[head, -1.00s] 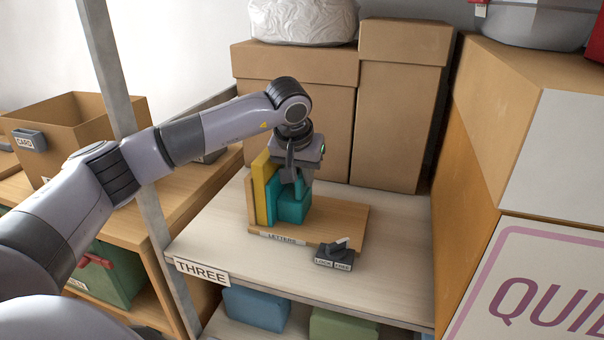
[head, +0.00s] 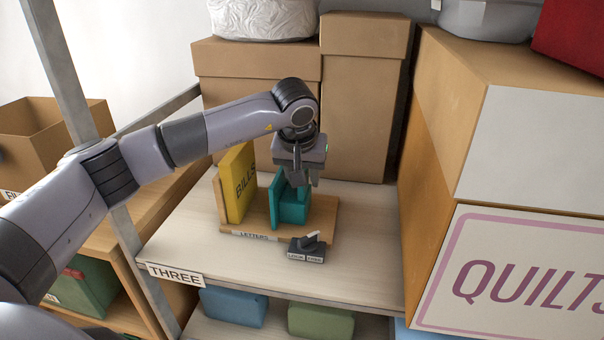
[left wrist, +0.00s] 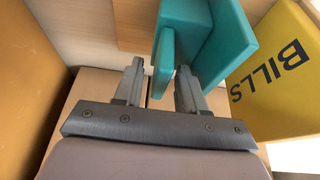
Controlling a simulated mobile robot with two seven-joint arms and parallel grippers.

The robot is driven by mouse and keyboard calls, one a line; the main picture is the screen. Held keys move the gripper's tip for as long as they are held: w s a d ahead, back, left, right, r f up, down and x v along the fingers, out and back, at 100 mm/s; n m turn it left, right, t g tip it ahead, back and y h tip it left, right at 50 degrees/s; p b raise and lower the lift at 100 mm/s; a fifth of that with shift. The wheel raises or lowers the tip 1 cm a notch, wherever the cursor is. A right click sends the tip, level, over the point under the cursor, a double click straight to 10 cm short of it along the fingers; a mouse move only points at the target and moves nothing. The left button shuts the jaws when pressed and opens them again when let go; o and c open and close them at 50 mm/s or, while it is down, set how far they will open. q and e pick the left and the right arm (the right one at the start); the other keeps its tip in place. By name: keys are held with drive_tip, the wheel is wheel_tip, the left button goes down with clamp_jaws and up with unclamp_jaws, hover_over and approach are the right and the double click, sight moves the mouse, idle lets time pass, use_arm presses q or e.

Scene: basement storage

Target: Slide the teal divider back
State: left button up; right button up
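The teal divider (head: 277,203) stands upright on the wooden tray (head: 325,222) labelled LETTERS, with a teal block-like part (head: 295,208) on its right side. A clear gap lies between it and the yellow BILLS folder (head: 237,184) at the tray's left end. My left gripper (head: 298,180) points down at the divider's block side. In the left wrist view, its fingers (left wrist: 160,85) are apart, with a teal fin of the divider (left wrist: 164,50) between them, nearer the right finger; contact is unclear. My right gripper is not in view.
A dark lever (head: 307,245) marked LOCK and FREE sits at the tray's front, its handle leaning toward FREE. Cardboard boxes (head: 355,95) stand behind, and a QUILTS box (head: 510,270) at right. The shelf (head: 350,270) between tray and right box is clear.

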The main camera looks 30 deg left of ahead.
use_arm(q)
drive_tip(key=shift+v, duration=3.6)
